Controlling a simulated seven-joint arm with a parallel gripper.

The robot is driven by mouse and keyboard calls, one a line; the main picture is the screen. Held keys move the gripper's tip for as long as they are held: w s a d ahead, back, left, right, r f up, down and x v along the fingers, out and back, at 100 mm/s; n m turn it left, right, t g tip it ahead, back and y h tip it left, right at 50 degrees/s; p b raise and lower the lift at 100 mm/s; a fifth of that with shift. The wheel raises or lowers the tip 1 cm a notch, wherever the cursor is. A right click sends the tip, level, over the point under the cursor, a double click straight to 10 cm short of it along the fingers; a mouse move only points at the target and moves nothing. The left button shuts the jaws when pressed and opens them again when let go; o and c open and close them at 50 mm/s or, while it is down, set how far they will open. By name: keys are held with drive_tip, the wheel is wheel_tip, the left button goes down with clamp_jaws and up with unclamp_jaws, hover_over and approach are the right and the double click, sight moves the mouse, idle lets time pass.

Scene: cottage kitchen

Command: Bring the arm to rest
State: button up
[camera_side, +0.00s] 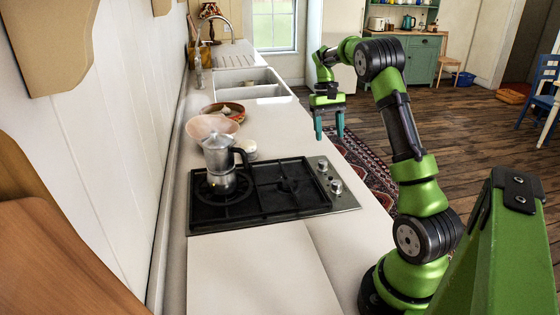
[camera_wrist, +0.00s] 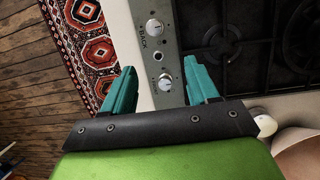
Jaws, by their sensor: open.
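My gripper (camera_side: 329,125) is open and empty, with two teal fingers pointing down. In the side view it hangs in the air by the counter's right edge, beyond the hob. In the wrist view my gripper (camera_wrist: 161,88) shows its fingers spread apart, with the counter edge and the hob knobs in sight beyond them. Nothing is between the fingers. My green arm rises from its base at the lower right and bends over toward the counter.
A moka pot (camera_side: 219,160) stands on the black hob (camera_side: 290,208). A pink bowl (camera_side: 205,127) and a brown dish (camera_side: 223,110) sit behind it. A double sink (camera_side: 247,77) lies farther back. The near white counter (camera_side: 255,265) is clear. A patterned rug (camera_side: 365,165) covers floor right of the counter.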

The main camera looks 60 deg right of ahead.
drive_tip(key=a+r+n+t+h, duration=0.1)
drive_tip(key=a+r+t, duration=0.2)
drive_tip(key=a, duration=0.7)
drive_tip(key=a+r+t, duration=0.2)
drive_tip(key=a+r, duration=0.1)
drive_tip(key=a, duration=0.6)
drive_tip(key=s+a+r+n+t, duration=0.1)
drive_tip(key=s+a, duration=0.3)
drive_tip(key=a, duration=0.4)
drive_tip(key=s+a+r+n+t+y, duration=0.1)
drive_tip(key=s+a+n+t, duration=0.2)
drive_tip(key=a, duration=0.5)
drive_tip(key=shift+s+a+t, duration=0.2)
drive_tip(key=shift+s+t, duration=0.2)
drive_tip(key=shift+s, duration=0.4)
